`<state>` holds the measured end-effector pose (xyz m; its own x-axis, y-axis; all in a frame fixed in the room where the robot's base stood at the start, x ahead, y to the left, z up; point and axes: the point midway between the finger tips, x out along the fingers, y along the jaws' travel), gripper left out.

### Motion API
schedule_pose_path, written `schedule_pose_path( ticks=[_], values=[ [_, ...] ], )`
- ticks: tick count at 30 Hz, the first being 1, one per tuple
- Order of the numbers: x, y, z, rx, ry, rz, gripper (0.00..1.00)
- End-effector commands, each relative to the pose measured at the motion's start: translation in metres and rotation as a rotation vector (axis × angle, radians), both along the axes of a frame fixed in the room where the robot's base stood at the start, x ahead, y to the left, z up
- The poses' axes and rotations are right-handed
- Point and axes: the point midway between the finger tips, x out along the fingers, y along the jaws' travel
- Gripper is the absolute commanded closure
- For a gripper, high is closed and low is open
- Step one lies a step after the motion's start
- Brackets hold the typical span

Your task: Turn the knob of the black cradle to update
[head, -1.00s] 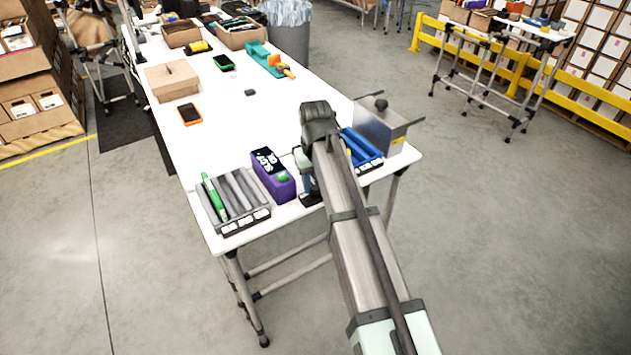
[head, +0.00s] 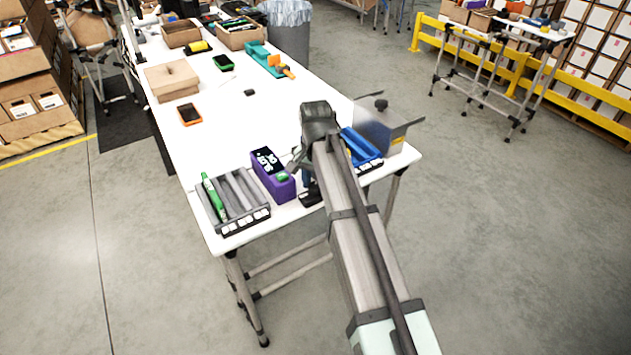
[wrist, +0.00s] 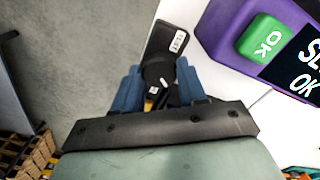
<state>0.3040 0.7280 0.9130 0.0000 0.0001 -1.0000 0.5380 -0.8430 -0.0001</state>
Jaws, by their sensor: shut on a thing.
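The black cradle (head: 311,197) stands at the table's near edge, right of the purple device, partly hidden by my arm. In the wrist view the cradle (wrist: 169,40) shows as a black base with a white label, its round dark knob (wrist: 157,73) between my blue fingers. My gripper (wrist: 159,70) is shut on the knob, with one finger on either side.
A grey tray (head: 247,211) with a green marker (head: 214,197) lies left of the purple device. A blue tray (head: 357,147) and a grey box (head: 385,134) stand right of my arm. An orange-edged device (head: 189,115) lies farther back. The table's middle is mostly clear.

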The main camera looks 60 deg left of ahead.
Motion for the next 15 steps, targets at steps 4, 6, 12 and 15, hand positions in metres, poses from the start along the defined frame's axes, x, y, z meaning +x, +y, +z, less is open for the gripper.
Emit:
schedule_pose_path(
  ticks=[4,6,12,15],
  values=[
    [0.0002,0.0001,-0.0005,0.000,0.000,-0.032,0.89],
    [0.0001,0.0000,-0.0005,0.000,0.000,-0.039,0.89],
    [0.0001,0.0000,-0.0005,0.000,0.000,-0.046,0.89],
    [0.0001,0.0000,-0.0005,0.000,0.000,-0.046,0.89]
  ],
)
